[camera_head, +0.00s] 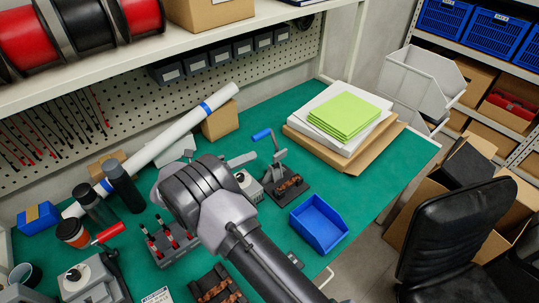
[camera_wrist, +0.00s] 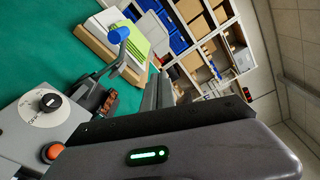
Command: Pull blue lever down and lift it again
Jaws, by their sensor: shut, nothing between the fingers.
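The blue lever has a blue handle (camera_head: 261,134) on a grey arm, which rises tilted from a dark base with copper bars (camera_head: 290,188). In the wrist view the blue handle (camera_wrist: 120,35) is raised above its base, at the upper left. My gripper (camera_wrist: 157,85) is shut and empty. Its dark body fills the lower right of the wrist view, and its fingers are to the right of the lever, apart from the handle. In the head view my arm and wrist hide most of the gripper, left of the lever.
A grey box with a dial (camera_wrist: 48,103) and an orange button stands beside the lever. A white tube (camera_head: 165,140) lies behind my wrist.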

